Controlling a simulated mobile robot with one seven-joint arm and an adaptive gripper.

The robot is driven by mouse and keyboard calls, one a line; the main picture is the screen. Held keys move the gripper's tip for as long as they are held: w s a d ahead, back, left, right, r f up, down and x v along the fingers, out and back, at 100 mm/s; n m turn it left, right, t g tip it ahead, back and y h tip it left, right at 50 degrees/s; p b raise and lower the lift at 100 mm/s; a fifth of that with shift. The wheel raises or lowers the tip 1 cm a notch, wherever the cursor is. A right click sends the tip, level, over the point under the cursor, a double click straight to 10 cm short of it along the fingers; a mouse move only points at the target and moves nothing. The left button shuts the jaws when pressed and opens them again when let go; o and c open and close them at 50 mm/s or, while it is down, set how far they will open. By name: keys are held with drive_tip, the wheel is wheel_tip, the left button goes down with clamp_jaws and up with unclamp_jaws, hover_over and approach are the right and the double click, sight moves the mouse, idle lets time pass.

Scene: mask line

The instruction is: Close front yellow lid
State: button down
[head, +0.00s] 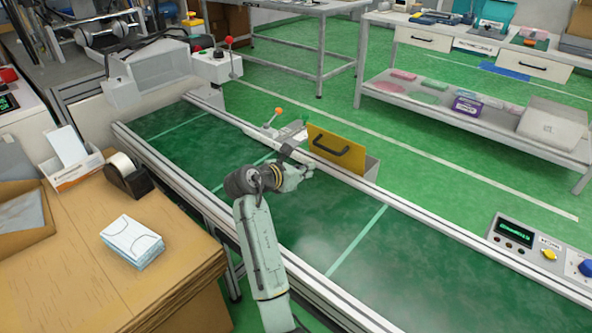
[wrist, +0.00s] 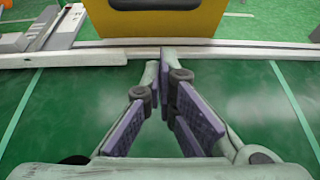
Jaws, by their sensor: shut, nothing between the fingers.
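The yellow lid (head: 326,142) stands raised, tilted steeply, on a grey box (head: 371,166) at the far rail of the green conveyor. A black handle (head: 340,152) is on its face. In the wrist view the yellow lid (wrist: 205,18) fills the top middle, its upper part cut off by the frame. My gripper (head: 309,171) is over the conveyor on the near side of the lid. In the wrist view my gripper (wrist: 164,74) has its purple-padded fingers together, empty, pointing towards the rail below the lid. It appears apart from the lid. The inside of the box is hidden.
The conveyor's far rail (head: 414,223) runs between my gripper and the box. An orange-knobbed lever (head: 273,117) stands just left of the lid. A control panel (head: 541,254) sits at the right. The conveyor belt (head: 330,235) is clear.

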drive_tip(key=w+d, duration=0.2)
drive_tip(key=w, duration=0.1)
drive_tip(key=w+d, duration=0.1)
drive_tip(key=shift+w+d+r+p, duration=0.15)
drive_tip(key=shift+w+r+p, duration=0.15)
drive_tip(key=shift+r+p, duration=0.1)
drive_tip(key=shift+w+d+r+p, duration=0.1)
drive_tip(key=shift+w+r+p, duration=0.2)
drive_tip(key=shift+p, duration=0.45)
